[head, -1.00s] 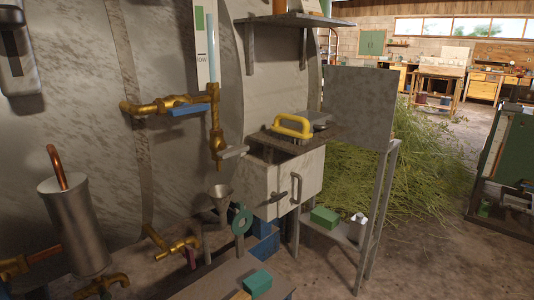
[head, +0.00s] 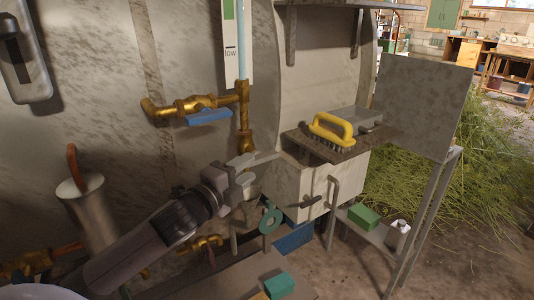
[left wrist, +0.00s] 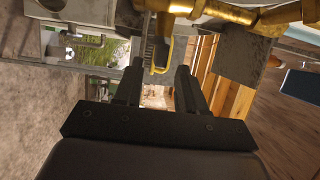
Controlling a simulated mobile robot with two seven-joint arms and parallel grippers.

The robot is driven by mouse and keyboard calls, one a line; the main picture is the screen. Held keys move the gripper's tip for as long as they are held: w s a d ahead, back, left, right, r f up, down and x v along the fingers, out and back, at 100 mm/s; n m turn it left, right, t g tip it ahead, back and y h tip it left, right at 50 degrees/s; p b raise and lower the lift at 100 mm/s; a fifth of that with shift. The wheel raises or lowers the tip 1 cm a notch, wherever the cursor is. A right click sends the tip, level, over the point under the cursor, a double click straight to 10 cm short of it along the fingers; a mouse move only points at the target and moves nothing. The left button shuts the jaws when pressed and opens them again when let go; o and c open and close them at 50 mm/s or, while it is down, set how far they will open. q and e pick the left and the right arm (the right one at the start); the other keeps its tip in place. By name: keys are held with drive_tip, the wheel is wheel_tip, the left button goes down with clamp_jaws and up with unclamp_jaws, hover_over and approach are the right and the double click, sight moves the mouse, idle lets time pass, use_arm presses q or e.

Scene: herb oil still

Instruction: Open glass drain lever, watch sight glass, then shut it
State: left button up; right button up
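The sight glass (head: 242,45) is a pale blue upright tube beside a card reading "low". Below it, brass pipework (head: 244,120) runs down to a drain cock with a grey flat lever (head: 264,158) pointing right. A blue lever (head: 209,117) sits on the horizontal brass pipe. My left gripper (head: 246,172) is at the drain cock, close to the grey lever and partly hiding the cock; contact cannot be told. In the left wrist view its fingers (left wrist: 157,85) are apart with nothing gripped between them; brass pipework (left wrist: 235,14) crosses above. My right gripper is not in view.
A white box bearing a shelf with a yellow-handled brush (head: 331,129) stands just right of the gripper. A metal cylinder with a copper pipe (head: 92,212) is at left. A green wheel (head: 270,218) is below. A grey panel stand (head: 422,105) and cut grass lie right.

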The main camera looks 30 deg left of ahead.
sight(254, 164)
use_arm(q)
drive_tip(key=shift+w, duration=3.2)
clamp_jaws()
